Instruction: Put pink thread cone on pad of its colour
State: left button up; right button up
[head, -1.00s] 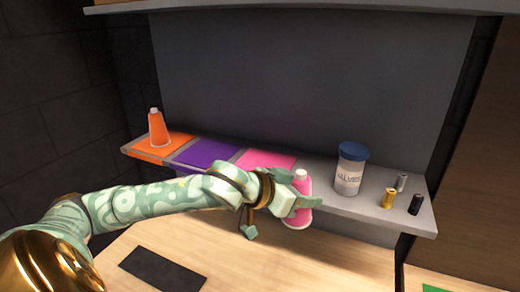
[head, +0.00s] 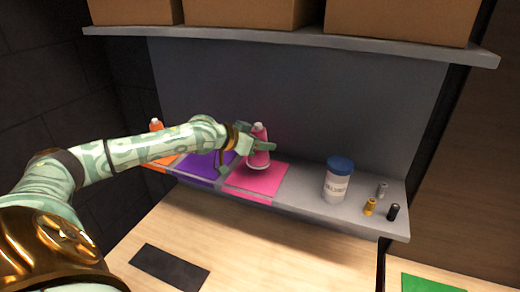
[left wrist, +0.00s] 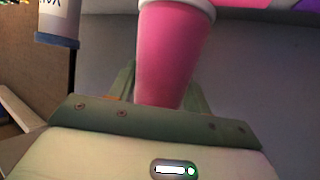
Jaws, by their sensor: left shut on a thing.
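My left gripper (head: 248,148) is shut on the pink thread cone (head: 260,150), which is close to upright. The cone also fills the middle of the left wrist view (left wrist: 172,50), between the fingers. In the head view it shows over the back part of the pink pad (head: 256,181); whether its base touches the pad I cannot tell. The purple pad (head: 204,170) lies left of the pink pad, partly behind my arm. The orange pad (head: 160,161) is at the far left, with an orange cone (head: 156,125) mostly hidden by my arm. My right gripper is out of view.
A white tub with a blue lid (head: 337,180) stands on the shelf right of the pink pad. Several small cylinders, one of them gold (head: 370,207), stand at the right end. An upper shelf (head: 290,40) with cardboard boxes (head: 400,20) hangs above.

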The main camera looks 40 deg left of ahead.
aim_at(260, 155)
pick_arm(q)
jog(key=f, duration=0.1)
jog(key=w+a+f, duration=0.1)
jog(key=w, duration=0.1)
jog(key=shift+a+f, duration=0.25)
jog(key=shift+f, duration=0.15)
notch_tip(260, 155, down, 3)
jog(key=shift+w+a+f, duration=0.1)
jog(key=shift+f, duration=0.1)
jog(key=shift+f, duration=0.1)
jog(key=o, duration=1.1)
